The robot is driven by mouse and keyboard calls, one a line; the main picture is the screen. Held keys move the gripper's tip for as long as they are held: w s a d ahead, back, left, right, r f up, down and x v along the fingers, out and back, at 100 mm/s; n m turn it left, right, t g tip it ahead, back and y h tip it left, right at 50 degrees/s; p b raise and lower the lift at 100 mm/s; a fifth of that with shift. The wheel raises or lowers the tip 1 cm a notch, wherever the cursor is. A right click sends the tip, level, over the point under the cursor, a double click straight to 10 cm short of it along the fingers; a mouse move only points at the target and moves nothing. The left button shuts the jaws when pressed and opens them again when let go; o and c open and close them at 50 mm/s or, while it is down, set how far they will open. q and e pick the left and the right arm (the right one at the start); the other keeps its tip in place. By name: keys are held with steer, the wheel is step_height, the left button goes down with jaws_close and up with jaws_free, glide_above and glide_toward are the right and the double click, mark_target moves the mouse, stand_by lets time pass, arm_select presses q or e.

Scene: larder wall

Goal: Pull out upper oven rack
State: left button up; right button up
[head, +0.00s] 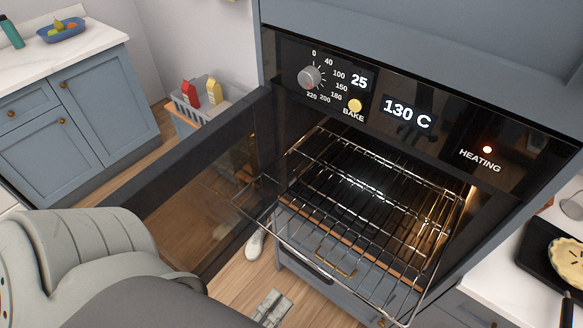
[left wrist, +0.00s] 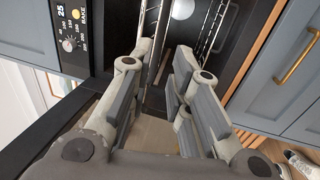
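The upper oven rack (head: 375,190), a shiny wire grid, sticks out past the oven front in the head view. Its front bar spans from the open door's side toward the bottom edge. In the left wrist view, wire rails (left wrist: 209,30) show beyond my left gripper (left wrist: 157,90), whose two padded fingers stand apart with nothing seen between them. In the head view my left arm fills the lower left, and what looks like a fingertip shows at the bottom, below the rack's front. I cannot tell whether it touches the rack. My right gripper is out of view.
The glass oven door (head: 205,195) stands open at the left. The oven panel (head: 405,115) reads 130 C, with a HEATING light. A brass-handled drawer lies below. A pie (head: 568,262) sits on the right counter. Shoes (head: 255,243) and a crate with cartons (head: 205,105) are nearby.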

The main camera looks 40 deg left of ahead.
arm_select(q)
steer(key=shift+s+f, duration=0.2)
steer(key=shift+s, duration=0.7)
steer(key=shift+s+f, duration=0.15)
steer(key=shift+s, duration=0.7)
